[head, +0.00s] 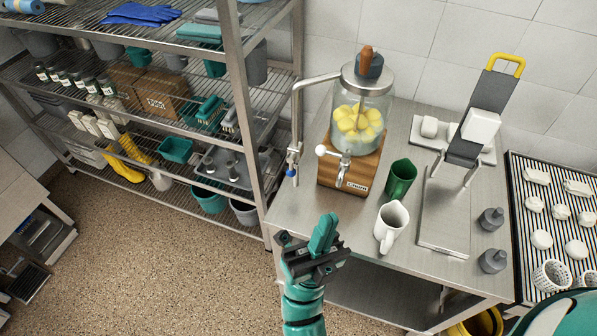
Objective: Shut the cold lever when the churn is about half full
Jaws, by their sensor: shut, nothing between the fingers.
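The churn (378,95) is a glass jar with a metal lid and a brown handle, on a wooden base (343,172) with a small label and a front spigot. Yellow lumps sit in its lower part, reaching roughly mid-height. I cannot make out a clear liquid line. A metal pipe (297,115) rises at its left and bends over to the jar's top. A valve with a blue-marked lever (291,172) is low on this pipe; whether it is open is too small to tell. My gripper (325,222) is shut and empty, in front of the counter, below and apart from the lever.
A green cup (399,179) and a white mug (391,224) stand right of the churn. A hinged press (445,215) and two grey weights (492,219) are further right. A slatted rack (523,175) with white pieces is at the far right. Wire shelving (262,195) stands close left of the counter.

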